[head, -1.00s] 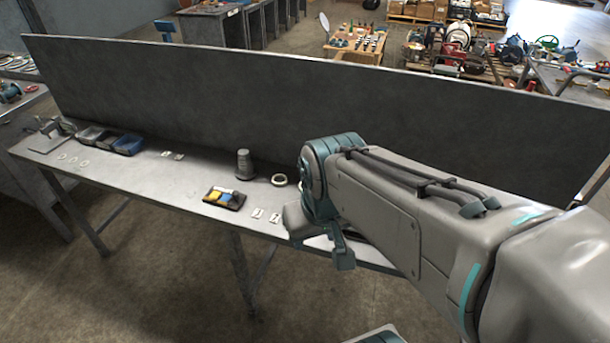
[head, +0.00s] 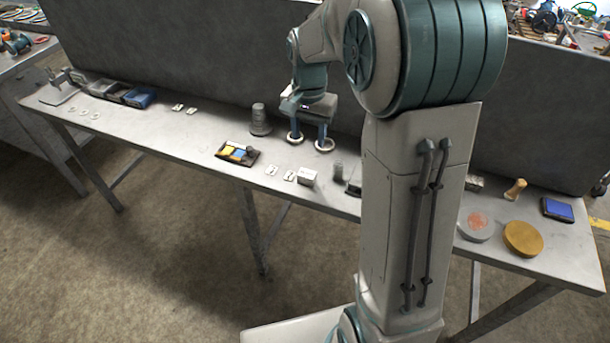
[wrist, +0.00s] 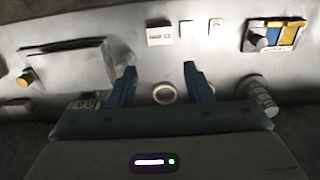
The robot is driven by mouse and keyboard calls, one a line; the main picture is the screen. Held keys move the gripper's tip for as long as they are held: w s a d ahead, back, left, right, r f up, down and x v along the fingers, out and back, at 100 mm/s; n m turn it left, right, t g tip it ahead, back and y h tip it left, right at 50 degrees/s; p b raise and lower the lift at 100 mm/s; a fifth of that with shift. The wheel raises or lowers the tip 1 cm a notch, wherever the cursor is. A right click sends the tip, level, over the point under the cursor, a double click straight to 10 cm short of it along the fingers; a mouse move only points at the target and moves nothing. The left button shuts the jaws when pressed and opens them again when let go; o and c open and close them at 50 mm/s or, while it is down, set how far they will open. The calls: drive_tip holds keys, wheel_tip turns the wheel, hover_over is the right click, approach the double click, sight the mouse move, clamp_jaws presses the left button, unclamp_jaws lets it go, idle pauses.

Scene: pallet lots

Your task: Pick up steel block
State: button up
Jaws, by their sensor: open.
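A small pale grey block (head: 308,177) with a light top sits on the bench, right of two small white tags; it looks like the steel block. In the wrist view the block (wrist: 160,36) shows dark marks on its face and lies beyond the fingertips. My gripper (head: 309,132) is open over the back of the bench, away from the block. In the wrist view its two fingers (wrist: 160,84) stand apart with a pale ring (wrist: 164,93) showing between them. The fingers hold nothing.
A grey stepped cylinder (head: 260,120) stands left of my gripper. A small tray of coloured pieces (head: 238,153) lies left of the block. A short cylinder (head: 338,172) stands close right of it. The back panel (head: 190,60) rises behind. My arm hides the middle-right bench.

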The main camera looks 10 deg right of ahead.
sight(307, 173)
wheel_tip(307, 173, down, 8)
drive_tip(key=shift+f, duration=0.25)
drive_tip(key=f, duration=0.5)
drive_tip(key=shift+s+a+f, duration=0.1)
drive_tip(key=shift+s+a, duration=0.1)
drive_tip(key=shift+a, duration=0.05)
drive_tip(key=c, duration=0.9)
